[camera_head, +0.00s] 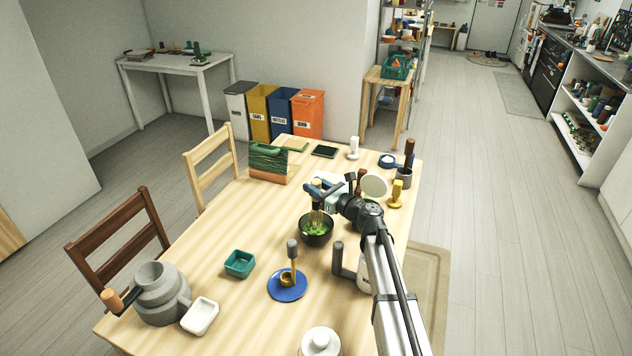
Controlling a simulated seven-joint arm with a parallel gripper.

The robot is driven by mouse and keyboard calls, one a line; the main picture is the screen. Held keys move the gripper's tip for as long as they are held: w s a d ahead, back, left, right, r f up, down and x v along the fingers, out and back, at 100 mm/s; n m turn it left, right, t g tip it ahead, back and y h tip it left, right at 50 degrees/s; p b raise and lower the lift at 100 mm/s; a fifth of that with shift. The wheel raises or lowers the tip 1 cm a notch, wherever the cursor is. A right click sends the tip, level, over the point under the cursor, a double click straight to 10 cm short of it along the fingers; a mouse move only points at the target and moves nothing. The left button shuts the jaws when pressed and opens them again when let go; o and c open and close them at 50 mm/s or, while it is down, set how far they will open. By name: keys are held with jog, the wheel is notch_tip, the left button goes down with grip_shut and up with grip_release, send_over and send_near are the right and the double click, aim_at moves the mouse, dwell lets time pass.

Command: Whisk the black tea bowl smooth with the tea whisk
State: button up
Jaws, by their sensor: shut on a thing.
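The black tea bowl (316,240) stands on the wooden table, right of its middle, with bright green content inside. My gripper (318,203) is above the bowl, shut on the tea whisk (317,218). The whisk is pale, and its tines point down into the bowl over the green content. I cannot tell how deep the tines reach. My arm comes in from the lower right and hides part of the table behind it.
A teal square dish (239,264), a grey grinder (160,296) and a white dish (200,316) are left. A yellow stand (396,196) is right. Bare table lies left of the bowl.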

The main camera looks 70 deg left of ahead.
jog(key=shift+f, duration=2.15)
jog(key=shift+w+r, duration=0.1)
dwell(0.9)
